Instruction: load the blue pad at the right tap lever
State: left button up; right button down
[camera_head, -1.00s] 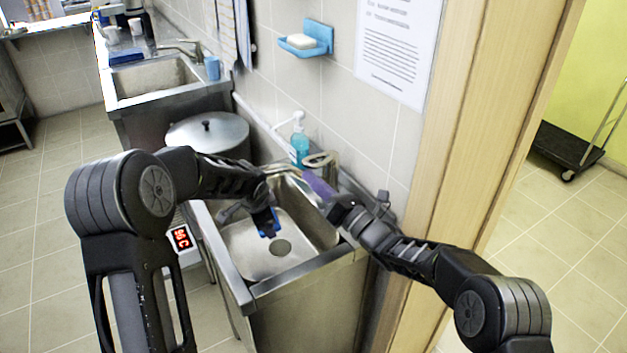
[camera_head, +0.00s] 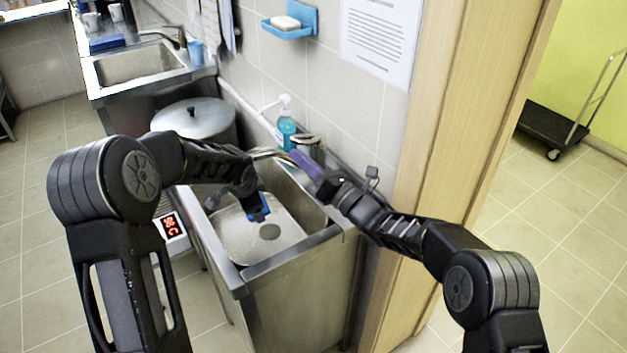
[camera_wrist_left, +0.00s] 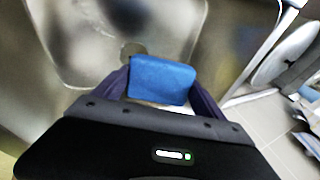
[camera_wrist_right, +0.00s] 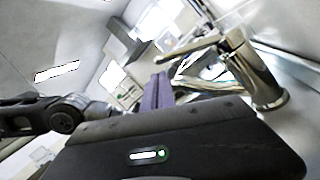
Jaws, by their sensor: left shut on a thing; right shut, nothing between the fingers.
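The blue pad (camera_head: 258,207) is in my left gripper (camera_wrist_left: 160,78), which is shut on it above the near sink basin (camera_head: 290,210). The pad fills the space between the fingers in the left wrist view. My right gripper (camera_head: 303,160) is shut and empty, its purple fingers beside the tap at the back of the near sink. In the right wrist view, the chrome tap (camera_wrist_right: 258,80) stands right of the fingers, and its lever (camera_wrist_right: 195,47) reaches left above the fingertips. I cannot tell whether they touch. In the head view, the tap is mostly hidden.
A wooden door frame (camera_head: 470,120) rises close on the right. A second sink (camera_head: 140,66) is farther back.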

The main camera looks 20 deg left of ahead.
jog(key=s+d+f, duration=0.4)
jog(key=s+d, duration=0.2)
jog(key=d, duration=0.2)
jog(key=shift+d+f, duration=0.2)
jog(key=shift+f, duration=0.1)
jog(key=c, duration=2.2)
grip_release()
